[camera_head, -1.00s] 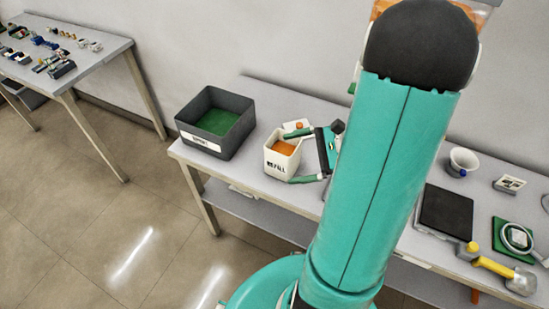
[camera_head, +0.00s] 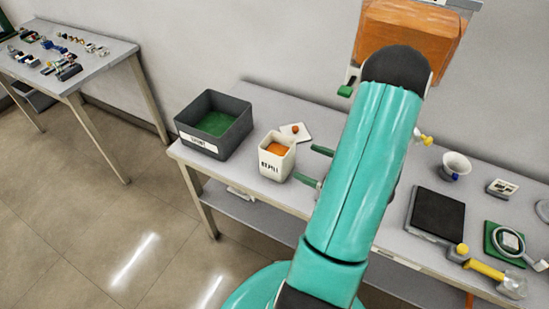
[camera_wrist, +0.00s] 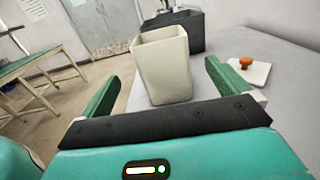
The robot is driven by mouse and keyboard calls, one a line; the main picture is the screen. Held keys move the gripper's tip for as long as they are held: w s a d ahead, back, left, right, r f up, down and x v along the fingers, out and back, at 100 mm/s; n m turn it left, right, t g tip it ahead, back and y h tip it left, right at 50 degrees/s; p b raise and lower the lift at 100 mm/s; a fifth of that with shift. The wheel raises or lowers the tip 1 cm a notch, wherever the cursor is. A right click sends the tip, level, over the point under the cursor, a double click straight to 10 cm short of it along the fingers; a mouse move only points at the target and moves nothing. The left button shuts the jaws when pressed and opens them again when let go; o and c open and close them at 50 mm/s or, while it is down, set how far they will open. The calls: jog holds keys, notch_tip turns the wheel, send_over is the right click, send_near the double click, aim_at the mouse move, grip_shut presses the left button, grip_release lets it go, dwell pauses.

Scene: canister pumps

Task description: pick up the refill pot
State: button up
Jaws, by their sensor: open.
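The refill pot (camera_head: 277,157) is a small white square pot with a dark label and orange contents. It stands upright on the grey table, right of a dark bin. In the wrist view the pot (camera_wrist: 163,66) stands ahead, between the lines of my two green fingers. My gripper (camera_head: 313,166) is open and empty to the right of the pot, its fingers pointing toward it. In the wrist view my gripper (camera_wrist: 160,78) has its fingers wide apart. The pot looks clear of both fingers. Much of my gripper is hidden behind my arm in the head view.
A dark bin (camera_head: 233,141) with a green inside stands left of the pot. A white lid with an orange knob (camera_head: 295,131) lies just behind the pot. A black tablet-like pad (camera_head: 437,214), a white cup (camera_head: 455,166) and a yellow-handled tool (camera_head: 484,271) are at the right.

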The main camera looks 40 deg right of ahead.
aim_at(278, 148)
jog(key=x, duration=1.1)
jog(key=shift+w+f, duration=0.15)
jog(key=shift+w, duration=0.1)
jog(key=shift+c, duration=0.2)
jog(key=c, duration=1.2)
